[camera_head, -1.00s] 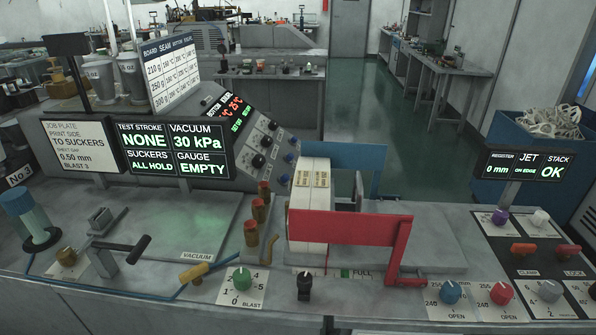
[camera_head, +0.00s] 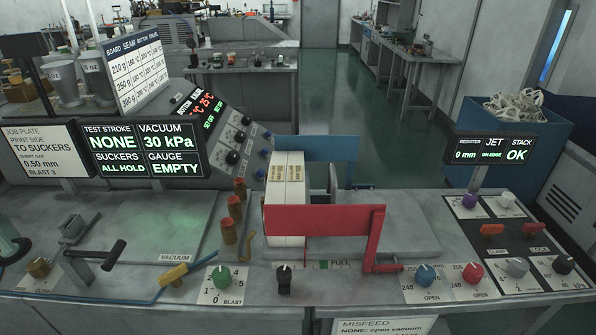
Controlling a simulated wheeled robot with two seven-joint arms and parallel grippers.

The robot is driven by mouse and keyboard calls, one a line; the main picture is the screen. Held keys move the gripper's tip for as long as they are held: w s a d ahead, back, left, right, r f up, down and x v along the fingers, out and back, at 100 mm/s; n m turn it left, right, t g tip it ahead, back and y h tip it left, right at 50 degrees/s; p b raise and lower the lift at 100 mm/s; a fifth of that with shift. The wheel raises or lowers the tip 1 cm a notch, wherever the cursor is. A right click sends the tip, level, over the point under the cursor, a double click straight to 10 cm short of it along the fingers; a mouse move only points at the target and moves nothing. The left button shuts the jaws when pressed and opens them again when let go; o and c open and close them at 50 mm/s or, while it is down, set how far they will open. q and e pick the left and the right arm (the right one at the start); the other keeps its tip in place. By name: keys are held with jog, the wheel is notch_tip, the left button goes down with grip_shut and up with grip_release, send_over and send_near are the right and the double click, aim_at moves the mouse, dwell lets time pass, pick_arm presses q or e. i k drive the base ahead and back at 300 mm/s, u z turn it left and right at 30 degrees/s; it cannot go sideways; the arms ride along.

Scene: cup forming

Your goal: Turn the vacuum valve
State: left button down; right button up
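The vacuum valve is a yellow lever handle (camera_head: 173,274) on the front of the grey bench, just below the VACUUM label (camera_head: 175,258). A blue tube (camera_head: 110,299) runs along the bench to it. The lever lies tilted, its right end higher in the picture than its left. The vacuum screen (camera_head: 170,150) reads 30 kPa, with the gauge showing EMPTY. The screen beside it (camera_head: 112,152) reads test stroke NONE and suckers ALL HOLD. Neither of my grippers shows in the head view, and nothing touches the valve.
A black-handled lever (camera_head: 97,262) stands left of the valve, and a green blast knob (camera_head: 222,277) is close on its right. Brass-coloured posts (camera_head: 229,230) and a red frame (camera_head: 325,221) around a paper stack (camera_head: 286,192) rise behind. More knobs (camera_head: 426,275) sit right.

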aim_at(173, 277)
jog(key=z, duration=0.05)
jog(key=k, duration=1)
jog(key=u, duration=0.7)
jog(key=i, duration=0.5)
jog(key=z, duration=0.05)
